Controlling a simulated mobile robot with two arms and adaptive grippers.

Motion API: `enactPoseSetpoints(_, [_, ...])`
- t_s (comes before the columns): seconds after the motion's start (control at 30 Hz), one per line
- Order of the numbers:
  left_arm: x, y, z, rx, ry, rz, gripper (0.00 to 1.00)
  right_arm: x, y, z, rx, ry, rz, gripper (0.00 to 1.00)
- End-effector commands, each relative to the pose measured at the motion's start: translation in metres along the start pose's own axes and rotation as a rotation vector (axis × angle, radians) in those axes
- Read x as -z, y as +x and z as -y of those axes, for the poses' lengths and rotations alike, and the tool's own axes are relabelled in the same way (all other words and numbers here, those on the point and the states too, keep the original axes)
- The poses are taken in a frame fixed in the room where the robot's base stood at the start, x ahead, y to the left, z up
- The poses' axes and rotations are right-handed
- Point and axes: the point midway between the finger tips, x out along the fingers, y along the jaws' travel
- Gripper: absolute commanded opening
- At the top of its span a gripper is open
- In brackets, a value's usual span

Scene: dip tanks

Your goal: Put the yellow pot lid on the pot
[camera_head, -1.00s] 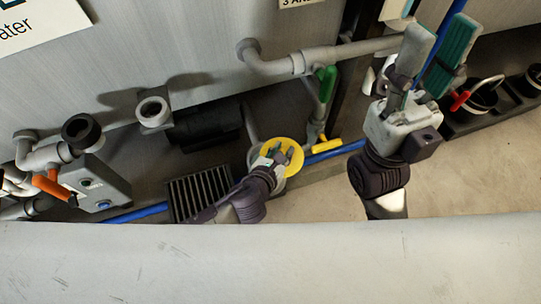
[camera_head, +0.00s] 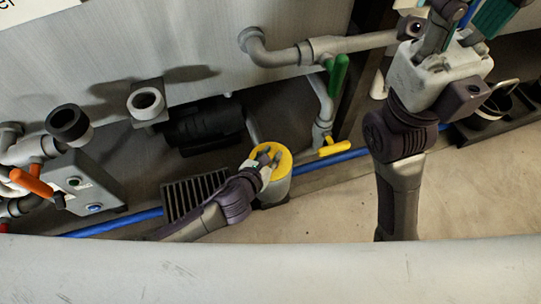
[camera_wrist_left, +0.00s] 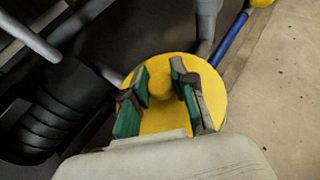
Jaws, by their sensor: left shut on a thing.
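The round yellow pot lid (camera_head: 287,161) sits at the top of the pale cylindrical pot (camera_head: 276,188) in the head view. It lines up with the pot's top, but I cannot tell whether it rests fully on the rim. My left gripper (camera_head: 268,153) is shut on the lid's knob. In the left wrist view its green-padded fingers (camera_wrist_left: 160,92) stand on both sides of the knob, and the lid (camera_wrist_left: 211,92) hides the pot. My right gripper (camera_head: 470,14) is open and raised at the upper right, its fingertips partly cut off.
A black grate (camera_head: 192,193) and a dark motor (camera_head: 200,122) lie left of the pot. A pipe with a green handle (camera_head: 337,76) and a yellow-handled valve (camera_head: 334,149) stand close on the right. A blue hose (camera_head: 130,217) runs along the floor. Bare floor lies at the right.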

Motion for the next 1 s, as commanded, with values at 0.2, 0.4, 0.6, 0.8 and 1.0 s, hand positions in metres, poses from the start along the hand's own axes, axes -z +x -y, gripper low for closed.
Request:
enactPoseSetpoints(0.2, [0.003,0.001,0.000,0.000,-0.001,-0.001,0.31,0.000,0.000,0.000,0.001,0.000,-0.002,0.40])
enactPoseSetpoints(0.4, [0.003,0.001,0.000,0.000,0.000,-0.001,0.51,0.000,0.000,0.000,0.001,0.000,-0.001,0.40])
enactPoseSetpoints(0.6, [0.002,0.001,0.000,0.000,0.000,0.000,0.51,0.000,0.000,0.000,0.001,0.000,-0.001,0.40])
enactPoseSetpoints(0.8, [-0.002,-0.017,0.000,0.000,0.001,-0.003,0.51,-0.002,0.001,-0.002,-0.009,0.003,0.019,0.40])
enactPoseSetpoints(1.0, [-0.003,-0.061,0.000,0.000,0.000,-0.005,0.51,-0.006,-0.010,-0.004,-0.035,0.012,0.092,0.40])
